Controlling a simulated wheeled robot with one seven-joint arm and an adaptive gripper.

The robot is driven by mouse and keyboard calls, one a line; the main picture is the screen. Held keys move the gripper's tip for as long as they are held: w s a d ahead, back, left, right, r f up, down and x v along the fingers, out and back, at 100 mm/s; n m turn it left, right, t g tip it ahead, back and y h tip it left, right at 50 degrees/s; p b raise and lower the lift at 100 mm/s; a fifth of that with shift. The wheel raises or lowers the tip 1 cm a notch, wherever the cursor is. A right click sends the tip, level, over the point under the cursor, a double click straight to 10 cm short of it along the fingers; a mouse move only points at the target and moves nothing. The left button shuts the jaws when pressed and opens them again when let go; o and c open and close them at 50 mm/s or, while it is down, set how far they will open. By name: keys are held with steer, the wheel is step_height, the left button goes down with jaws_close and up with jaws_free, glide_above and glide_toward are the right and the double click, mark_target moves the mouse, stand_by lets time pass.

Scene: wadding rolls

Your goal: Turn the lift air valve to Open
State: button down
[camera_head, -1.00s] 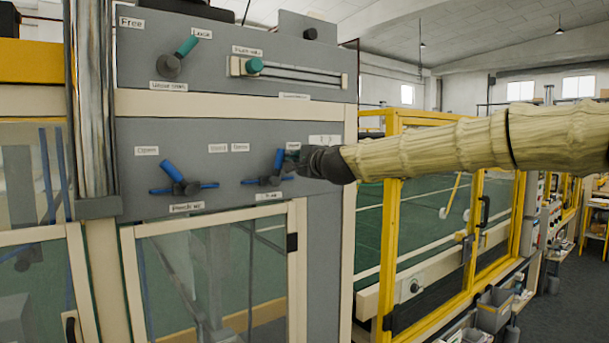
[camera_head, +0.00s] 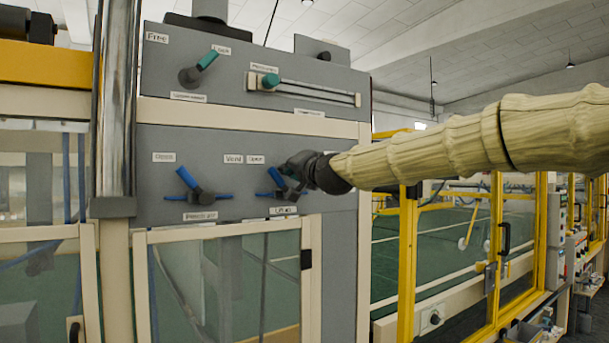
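The lift air valve (camera_head: 273,178) is the right one of two blue-handled valves on the grey panel, above a label (camera_head: 283,211) that seems to read "Lift". Its blue handle leans up and to the left, towards a label (camera_head: 256,160) that seems to read "Open". My dark gripper (camera_head: 291,167) is at the valve, just right of the handle; it seems to touch it, but the contact is unclear. The fingers are too small and dark to show whether they are open or shut. My gripper hides the panel at the valve's upper right.
A second blue valve (camera_head: 187,179), handle also leaning up-left, sits to the left. Above are a green-tipped lever (camera_head: 206,62) and a slider with a green knob (camera_head: 271,81). A shiny vertical post (camera_head: 113,110) stands left. Yellow-framed doors (camera_head: 408,250) are at right.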

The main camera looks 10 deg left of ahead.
steer(key=shift+s+a+f+n, duration=0.1)
steer(key=shift+s+a+n, duration=0.15)
steer(key=shift+n, duration=0.25)
stand_by(0.4)
steer(key=shift+w+d+r, duration=0.15)
steer(key=shift+w+r, duration=0.05)
steer(key=shift+r, duration=0.2)
steer(key=shift+w+d+r+p, duration=0.35)
steer(key=shift+w+r+p, duration=0.05)
steer(key=shift+w+r, duration=0.15)
steer(key=shift+w+d+r+p, duration=0.3)
steer(key=shift+w+r+p, duration=0.1)
steer(key=shift+w, duration=0.1)
steer(key=b+v, duration=0.3)
steer(key=v, duration=0.7)
steer(key=shift+b, duration=0.35)
steer(key=shift+w+d+f, duration=0.1)
steer(key=shift+f, duration=0.1)
